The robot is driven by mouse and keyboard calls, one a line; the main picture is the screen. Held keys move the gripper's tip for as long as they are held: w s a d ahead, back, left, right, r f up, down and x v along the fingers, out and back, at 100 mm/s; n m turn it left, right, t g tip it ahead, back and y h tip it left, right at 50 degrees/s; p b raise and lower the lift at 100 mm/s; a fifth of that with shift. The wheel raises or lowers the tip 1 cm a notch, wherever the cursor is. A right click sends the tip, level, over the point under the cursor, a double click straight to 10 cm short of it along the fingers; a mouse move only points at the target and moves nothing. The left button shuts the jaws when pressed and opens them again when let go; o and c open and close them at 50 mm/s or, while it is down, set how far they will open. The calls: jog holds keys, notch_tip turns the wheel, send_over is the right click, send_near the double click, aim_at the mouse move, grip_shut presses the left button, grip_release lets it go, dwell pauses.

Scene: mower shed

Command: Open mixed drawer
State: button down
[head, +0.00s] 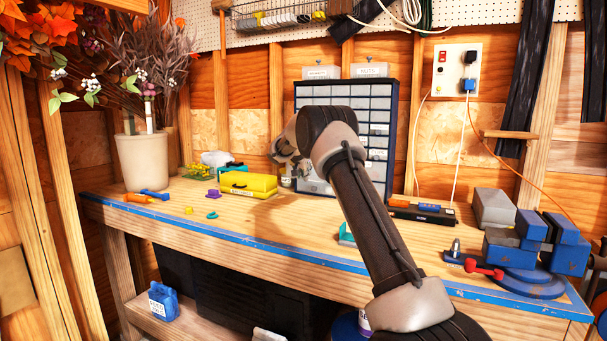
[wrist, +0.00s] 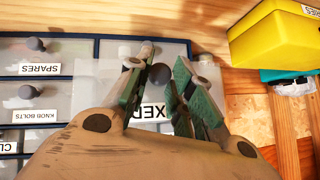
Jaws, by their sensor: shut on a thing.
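The drawer cabinet (head: 352,90), dark-framed with rows of pale drawers, stands at the back of the workbench in the head view. My arm covers its lower left part. In the wrist view the mixed drawer (wrist: 88,88) has a pale front and a label of which only "XED" shows. Its front overlaps the blue frame beside it and appears to stand out from the cabinet face. My gripper (wrist: 160,75) has its two green-grey fingers on either side of this drawer's dark round knob (wrist: 160,73), shut on it. The fingers hide part of the front and label.
Drawers marked SPARES (wrist: 40,68) and KNOB BOLTS (wrist: 38,115) are beside it. A yellow case (head: 248,184) lies left of the cabinet. A black-and-blue tool (head: 424,212) and a blue vise (head: 525,245) are to the right.

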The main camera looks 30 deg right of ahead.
jog(key=shift+s+a, duration=0.2)
jog(key=shift+s, duration=0.05)
jog(key=c, duration=1.3)
grip_release()
jog(key=shift+o, duration=0.2)
jog(key=v, duration=1.2)
